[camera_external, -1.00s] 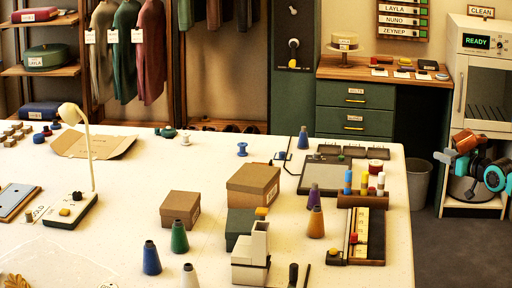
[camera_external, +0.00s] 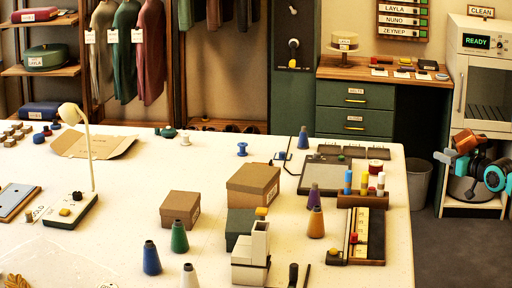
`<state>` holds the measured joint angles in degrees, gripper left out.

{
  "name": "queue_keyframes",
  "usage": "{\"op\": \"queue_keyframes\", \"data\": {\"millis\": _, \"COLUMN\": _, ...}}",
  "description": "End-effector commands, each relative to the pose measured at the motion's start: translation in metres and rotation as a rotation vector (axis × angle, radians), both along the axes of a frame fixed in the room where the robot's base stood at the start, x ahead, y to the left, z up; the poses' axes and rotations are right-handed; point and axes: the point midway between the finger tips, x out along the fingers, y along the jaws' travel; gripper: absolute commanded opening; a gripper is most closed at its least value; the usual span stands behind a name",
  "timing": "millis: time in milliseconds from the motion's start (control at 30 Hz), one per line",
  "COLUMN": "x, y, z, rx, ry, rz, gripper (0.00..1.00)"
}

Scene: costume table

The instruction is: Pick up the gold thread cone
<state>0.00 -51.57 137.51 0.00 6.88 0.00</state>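An orange-gold thread cone (camera_external: 316,223) stands upright on the right part of the white table, just in front of a purple cone (camera_external: 314,197). Nothing is touching it from my arm. My arm (camera_external: 465,143), with orange-brown, dark and teal parts, is folded up beyond the table's right edge, in front of the white oven. It is well apart from the cone. The gripper's fingers are too small and overlapped by arm parts to make out.
Blue (camera_external: 151,259), green (camera_external: 179,237) and cream (camera_external: 189,277) cones stand at the front. Cardboard boxes (camera_external: 253,183) and a beige device (camera_external: 251,262) are left of the gold cone. A spool rack (camera_external: 362,201) and black-edged tray (camera_external: 366,240) are on its right.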

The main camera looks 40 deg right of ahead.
Motion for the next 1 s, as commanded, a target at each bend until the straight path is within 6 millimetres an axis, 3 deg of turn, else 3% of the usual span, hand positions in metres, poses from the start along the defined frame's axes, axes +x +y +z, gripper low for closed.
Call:
{"op": "queue_keyframes", "data": {"millis": 333, "x": 0.000, "y": 0.000, "z": 0.000, "rx": 0.000, "ry": 0.000, "rz": 0.000, "gripper": 0.36}}
{"op": "queue_keyframes", "data": {"millis": 433, "x": 0.000, "y": 0.000, "z": 0.000, "rx": 0.000, "ry": 0.000, "rz": 0.000, "gripper": 0.56}}
{"op": "queue_keyframes", "data": {"millis": 733, "x": 0.001, "y": 0.001, "z": 0.000, "rx": -0.002, "ry": 0.004, "rz": 0.002, "gripper": 0.56}}
{"op": "queue_keyframes", "data": {"millis": 867, "x": 0.013, "y": 0.008, "z": 0.003, "rx": -0.017, "ry": 0.052, "rz": 0.026, "gripper": 0.56}}
{"op": "queue_keyframes", "data": {"millis": 1000, "x": 0.038, "y": 0.027, "z": 0.008, "rx": -0.065, "ry": 0.166, "rz": 0.091, "gripper": 0.56}}
